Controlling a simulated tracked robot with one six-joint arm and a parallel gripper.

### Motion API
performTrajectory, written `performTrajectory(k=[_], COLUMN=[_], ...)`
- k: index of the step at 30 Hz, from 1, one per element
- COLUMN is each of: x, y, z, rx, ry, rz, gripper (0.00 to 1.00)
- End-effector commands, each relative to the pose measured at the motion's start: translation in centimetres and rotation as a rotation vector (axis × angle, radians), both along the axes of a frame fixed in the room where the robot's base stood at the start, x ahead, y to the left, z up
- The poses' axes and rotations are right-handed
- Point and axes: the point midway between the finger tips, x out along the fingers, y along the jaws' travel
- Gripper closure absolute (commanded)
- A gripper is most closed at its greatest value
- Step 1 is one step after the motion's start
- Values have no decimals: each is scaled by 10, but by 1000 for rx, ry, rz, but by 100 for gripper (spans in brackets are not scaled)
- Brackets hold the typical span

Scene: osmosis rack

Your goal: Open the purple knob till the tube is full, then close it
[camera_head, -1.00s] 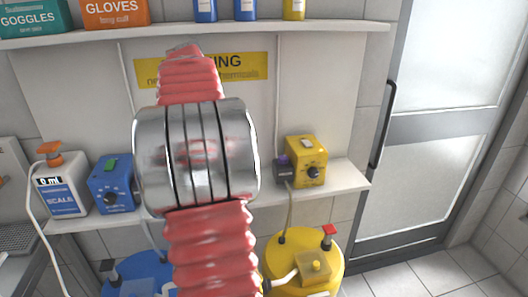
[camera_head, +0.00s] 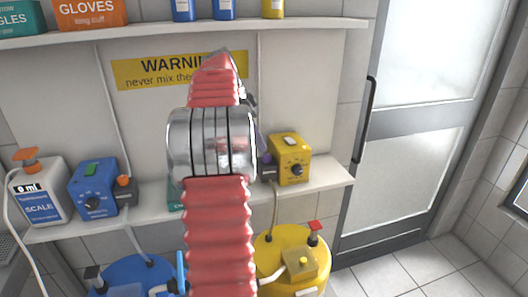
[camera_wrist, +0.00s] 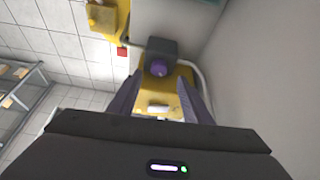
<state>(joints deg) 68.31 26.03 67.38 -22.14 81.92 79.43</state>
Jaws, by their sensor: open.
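The purple knob (camera_wrist: 160,69) sits on a dark box (camera_wrist: 161,52) beside the yellow pump box (camera_wrist: 180,82). In the wrist view my gripper (camera_wrist: 158,82) is open, its two fingers on either side of the view, with the knob just beyond and between the fingertips. I see no contact. In the head view the yellow box (camera_head: 292,158) stands on the lower shelf, and the dark box (camera_head: 268,173) is partly behind my arm. My gripper is mostly hidden there. A thin tube (camera_head: 275,205) runs from there down to the yellow tank (camera_head: 270,252); its fill level cannot be told.
A blue tank (camera_head: 140,272) is below. A door (camera_head: 420,120) and clear floor lie right.

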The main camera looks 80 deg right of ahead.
Motion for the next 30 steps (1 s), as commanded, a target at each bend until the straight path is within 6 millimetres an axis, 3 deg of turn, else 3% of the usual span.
performTrajectory(k=[15,26,30], x=[-20,-21,-21], y=[-13,-14,-14], z=[-57,-60,-60], rx=[2,0,0], ry=[0,0,0], rz=[0,1,1], gripper=[55,56,66])
